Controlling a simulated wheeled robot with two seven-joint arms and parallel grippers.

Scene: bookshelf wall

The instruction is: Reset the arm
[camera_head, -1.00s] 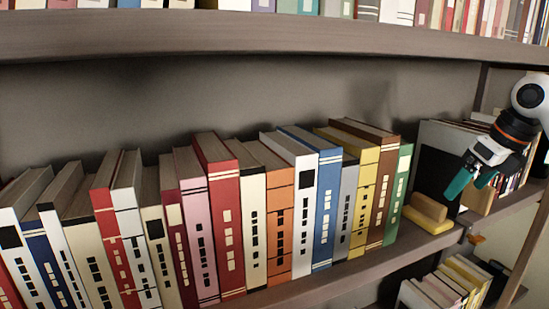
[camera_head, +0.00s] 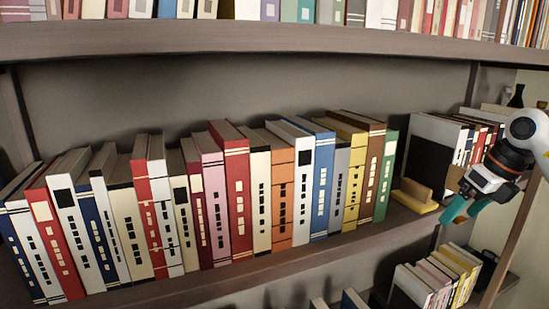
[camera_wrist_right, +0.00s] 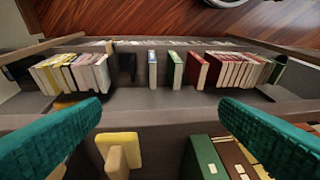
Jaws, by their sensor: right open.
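My right gripper (camera_head: 463,208) has teal fingers and is at the right of the head view, in front of the shelf. It is right of the yellow-based wooden bookend. In the right wrist view its two fingers (camera_wrist_right: 160,135) are wide apart with nothing between them but the view of the shelves below. My right arm, white with an orange ring, comes in from the right edge. My left gripper is not in any view.
A long row of upright books (camera_head: 237,195) fills the middle shelf. The wooden bookend (camera_head: 415,197) stands at the row's right end, also in the right wrist view (camera_wrist_right: 118,152). More books (camera_head: 440,275) stand on a lower shelf. The upper shelf board (camera_head: 250,38) runs across the top.

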